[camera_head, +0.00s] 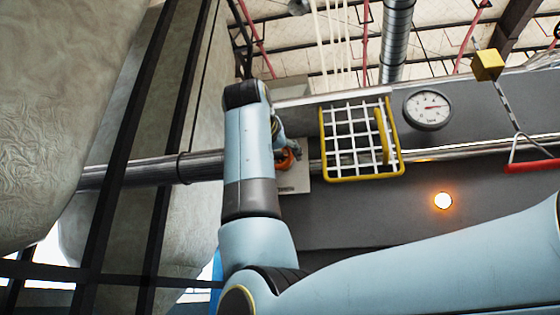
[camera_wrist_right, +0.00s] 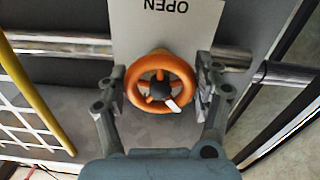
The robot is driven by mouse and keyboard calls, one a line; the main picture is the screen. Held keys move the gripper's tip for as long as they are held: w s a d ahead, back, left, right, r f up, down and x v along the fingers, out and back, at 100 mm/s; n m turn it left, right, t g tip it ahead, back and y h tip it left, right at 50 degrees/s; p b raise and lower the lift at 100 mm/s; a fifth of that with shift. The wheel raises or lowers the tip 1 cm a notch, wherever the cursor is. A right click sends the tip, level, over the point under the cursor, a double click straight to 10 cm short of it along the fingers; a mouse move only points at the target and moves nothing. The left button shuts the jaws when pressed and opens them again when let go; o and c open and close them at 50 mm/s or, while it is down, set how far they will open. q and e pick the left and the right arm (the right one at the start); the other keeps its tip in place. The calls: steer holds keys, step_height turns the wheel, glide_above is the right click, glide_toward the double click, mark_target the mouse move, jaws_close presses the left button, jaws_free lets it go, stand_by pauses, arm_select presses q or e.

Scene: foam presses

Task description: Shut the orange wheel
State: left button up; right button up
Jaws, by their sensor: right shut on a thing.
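The orange wheel (camera_wrist_right: 137,90) is in the middle of the right wrist view, with a dark hub, spokes and a white mark at its lower right. My right gripper (camera_wrist_right: 161,88) has one finger on each side of the rim and is shut on the wheel. In the head view the wheel (camera_head: 285,160) shows only as a small orange part, mostly hidden behind my right arm and gripper (camera_head: 283,148). My left gripper is in neither view.
A pale plate (camera_wrist_right: 170,25) behind the wheel reads OPEN, upside down in the wrist view. A metal pipe (camera_head: 205,166) runs behind it. A yellow-framed white grid (camera_head: 347,145), a round gauge (camera_head: 427,108) and a lit orange lamp (camera_head: 443,201) are to the right.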

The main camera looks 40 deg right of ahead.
steer(key=m, duration=0.4)
steer(key=shift+w+f+b, duration=0.15)
steer(key=shift+f+b, duration=0.05)
steer(key=shift+b, duration=0.15)
steer(key=shift+a+m, duration=0.1)
steer(key=shift+m, duration=2)
steer(key=o, duration=1.2)
steer(key=shift+r, duration=0.1)
steer(key=shift+a, duration=0.2)
steer(key=v, duration=0.7)
